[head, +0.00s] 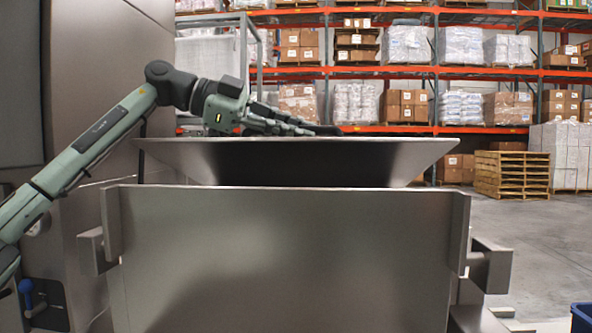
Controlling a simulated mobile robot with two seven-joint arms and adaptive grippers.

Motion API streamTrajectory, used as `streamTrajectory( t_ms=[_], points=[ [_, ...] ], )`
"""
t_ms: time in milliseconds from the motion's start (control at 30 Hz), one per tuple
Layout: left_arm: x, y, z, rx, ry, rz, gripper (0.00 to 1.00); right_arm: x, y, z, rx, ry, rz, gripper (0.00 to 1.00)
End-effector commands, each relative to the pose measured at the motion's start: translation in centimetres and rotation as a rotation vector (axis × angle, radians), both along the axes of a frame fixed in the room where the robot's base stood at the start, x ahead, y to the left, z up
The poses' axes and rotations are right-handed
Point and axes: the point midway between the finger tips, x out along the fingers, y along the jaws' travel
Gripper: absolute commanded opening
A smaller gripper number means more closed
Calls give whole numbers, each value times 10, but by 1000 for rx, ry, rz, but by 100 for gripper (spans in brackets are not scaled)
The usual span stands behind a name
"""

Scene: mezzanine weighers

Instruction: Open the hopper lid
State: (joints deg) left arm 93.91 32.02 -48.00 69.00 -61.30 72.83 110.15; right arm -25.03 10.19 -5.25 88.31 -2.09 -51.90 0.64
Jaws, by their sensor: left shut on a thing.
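The hopper (285,260) is a large grey metal box in the middle of the head view, with its broad front wall facing me. Above its front edge the hopper lid (225,160) shows as a wide grey panel, its near edge up and its shaded underside toward me, so it looks partly raised. My left gripper (312,130) is at the middle of the lid's upper edge, shut on what looks like a dark handle there. The fingertips and the grip are partly hidden behind that edge. My right gripper is not in view.
A tall grey metal cabinet (105,65) stands close at the left, beside my left arm. Brackets (490,265) stick out at the hopper's sides. Orange racks with boxes (407,105) and stacked pallets (512,174) are behind. Floor (545,240) is free at the right.

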Motion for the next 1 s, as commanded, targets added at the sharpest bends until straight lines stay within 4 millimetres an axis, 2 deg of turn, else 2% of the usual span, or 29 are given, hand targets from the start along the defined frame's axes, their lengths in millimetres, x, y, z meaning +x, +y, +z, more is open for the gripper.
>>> streamTrajectory(
  t_ms=[33,133,400,633,1000],
  points=[
    [5,-1,12,-3,0,1,0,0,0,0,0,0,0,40],
    [14,-1,27,-3,-2,1,0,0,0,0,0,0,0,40],
    [35,0,54,-3,-3,1,0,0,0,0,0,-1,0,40],
    [46,0,67,-2,-3,1,0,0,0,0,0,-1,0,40],
    [53,1,71,0,-4,2,0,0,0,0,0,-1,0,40]
  ],
)
